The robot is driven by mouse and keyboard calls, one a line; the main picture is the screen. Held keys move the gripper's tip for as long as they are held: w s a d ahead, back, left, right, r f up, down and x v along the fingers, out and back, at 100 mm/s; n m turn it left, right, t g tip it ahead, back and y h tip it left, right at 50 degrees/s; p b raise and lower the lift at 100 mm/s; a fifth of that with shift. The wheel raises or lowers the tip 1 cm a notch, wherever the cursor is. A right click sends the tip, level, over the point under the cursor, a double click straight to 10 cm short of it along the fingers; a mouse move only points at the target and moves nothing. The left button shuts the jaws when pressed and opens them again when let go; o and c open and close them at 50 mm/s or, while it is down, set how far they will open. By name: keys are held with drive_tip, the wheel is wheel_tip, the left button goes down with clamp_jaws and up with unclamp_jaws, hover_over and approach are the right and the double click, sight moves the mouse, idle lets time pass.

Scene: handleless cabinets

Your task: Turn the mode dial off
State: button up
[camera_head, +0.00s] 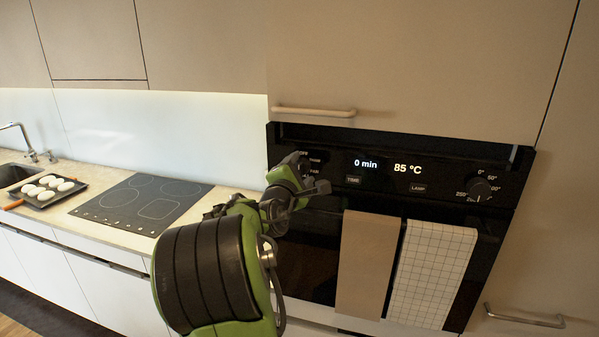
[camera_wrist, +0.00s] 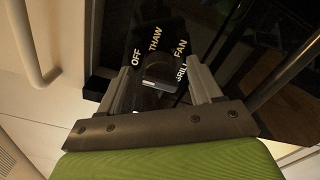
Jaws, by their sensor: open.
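The mode dial (camera_wrist: 161,70) is a dark knob on the black oven panel, ringed by the words OFF, THAW, FAN and GRILL in the wrist view. My gripper (camera_wrist: 160,84) is open, with one finger on each side of the dial. I cannot tell whether the fingers touch it. The dial's pointer mark is not clear, so its setting cannot be read. In the head view my gripper (camera_head: 303,182) is at the left end of the oven panel (camera_head: 445,160) and mostly hides the dial. The display reads 0 min and 85 °C.
A temperature knob (camera_head: 480,189) is at the panel's right. A brown towel (camera_head: 367,262) and a checked towel (camera_head: 432,270) hang on the oven front. A bar handle (camera_head: 313,111) sticks out above the panel. A hob (camera_head: 142,203) and a tray (camera_head: 73,190) of white pieces lie left.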

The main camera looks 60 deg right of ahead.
drive_tip(key=shift+a, duration=0.15)
drive_tip(key=s+a+b, duration=0.2)
drive_tip(key=a, duration=1.3)
drive_tip(key=shift+s+a+b, duration=0.15)
drive_tip(key=shift+s+b, duration=0.1)
drive_tip(key=shift+b, duration=0.1)
